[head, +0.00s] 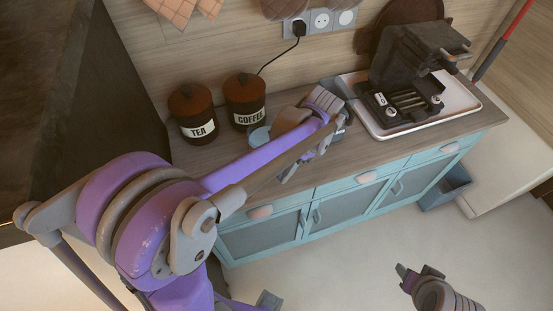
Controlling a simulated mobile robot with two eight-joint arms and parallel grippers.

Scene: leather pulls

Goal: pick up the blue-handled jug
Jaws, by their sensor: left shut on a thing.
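Tea (193,112) and coffee (245,100) canisters stand on the counter (215,158) left of the gripper. An open dark grill (405,95) sits on a white tray (463,106) at right. A plug and cord (298,30) hang at the wall. The floor in front is mostly clear.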

